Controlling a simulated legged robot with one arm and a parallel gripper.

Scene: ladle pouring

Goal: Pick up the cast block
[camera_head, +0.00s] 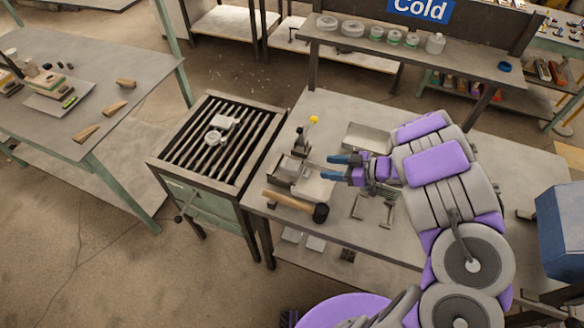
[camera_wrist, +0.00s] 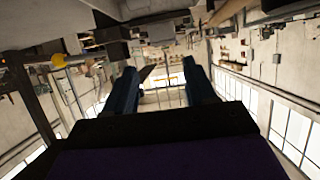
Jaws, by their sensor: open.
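My gripper (camera_head: 338,167) is open and empty above the front table, its two blue fingers pointing left. The fingers also show spread apart in the wrist view (camera_wrist: 163,82). Left of the fingertips is a dark metal mould or clamp (camera_head: 290,168) with a yellow-knobbed lever (camera_head: 314,119). The yellow knob also shows at upper left in the wrist view (camera_wrist: 58,60). I cannot tell a cast block apart from the metal parts here. A small pale grey piece (camera_head: 222,125) lies on the slatted grate; what it is stays unclear.
A wooden-handled mallet (camera_head: 295,203) lies at the table's front left. A shallow metal tray (camera_head: 368,137) is behind my gripper. The slatted grate stand (camera_head: 182,180) is left of the table. A raised shelf (camera_head: 420,58) with round pieces stands at the back.

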